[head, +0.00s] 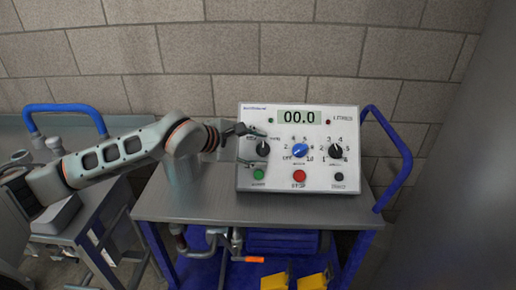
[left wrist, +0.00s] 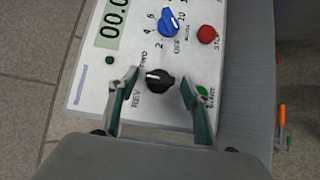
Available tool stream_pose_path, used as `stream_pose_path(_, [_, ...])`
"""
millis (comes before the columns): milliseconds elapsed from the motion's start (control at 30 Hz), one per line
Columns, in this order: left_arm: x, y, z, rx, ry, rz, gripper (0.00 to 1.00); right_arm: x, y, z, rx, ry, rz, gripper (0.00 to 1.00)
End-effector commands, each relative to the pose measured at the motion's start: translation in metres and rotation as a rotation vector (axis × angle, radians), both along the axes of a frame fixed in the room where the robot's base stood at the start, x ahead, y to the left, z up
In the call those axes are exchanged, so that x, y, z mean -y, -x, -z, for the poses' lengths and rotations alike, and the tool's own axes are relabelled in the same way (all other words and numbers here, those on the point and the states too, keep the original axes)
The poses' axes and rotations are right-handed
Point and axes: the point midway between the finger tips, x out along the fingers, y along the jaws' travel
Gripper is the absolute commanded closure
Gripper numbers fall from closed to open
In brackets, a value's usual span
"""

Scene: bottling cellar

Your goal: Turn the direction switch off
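The direction switch is a black knob (head: 263,148) at the left of the white control panel (head: 320,180). It also shows in the left wrist view (left wrist: 160,80), between FWD and REV lettering. A white mark on it points towards the lettering side; I cannot tell exactly which position it marks. My left gripper (head: 255,148) is at the panel's left side, with its fingers apart. In the left wrist view its fingertips (left wrist: 160,82) stand on either side of the knob, with gaps, not visibly touching it. My right gripper is not in view.
The blue knob (head: 300,150), another black knob (head: 335,151), the green button (head: 258,174) and the red stop button (head: 299,176) are close by. The display (head: 299,117) reads 00.0. The panel stands on a metal cart (head: 200,200) with a blue handle (head: 394,140).

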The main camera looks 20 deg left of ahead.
Motion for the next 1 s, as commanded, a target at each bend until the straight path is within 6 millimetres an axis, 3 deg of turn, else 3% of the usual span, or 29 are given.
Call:
stream_pose_path(367, [-0.005,0.007,-0.006,0.002,0.0,0.0,0.51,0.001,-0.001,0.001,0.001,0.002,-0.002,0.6])
stream_pose_path(800, [-0.041,0.068,-0.048,0.0,-0.003,0.0,0.51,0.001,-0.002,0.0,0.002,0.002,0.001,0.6])
stream_pose_path(1000, [-0.05,0.084,-0.06,0.0,-0.001,0.0,0.51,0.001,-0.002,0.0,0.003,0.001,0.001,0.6])
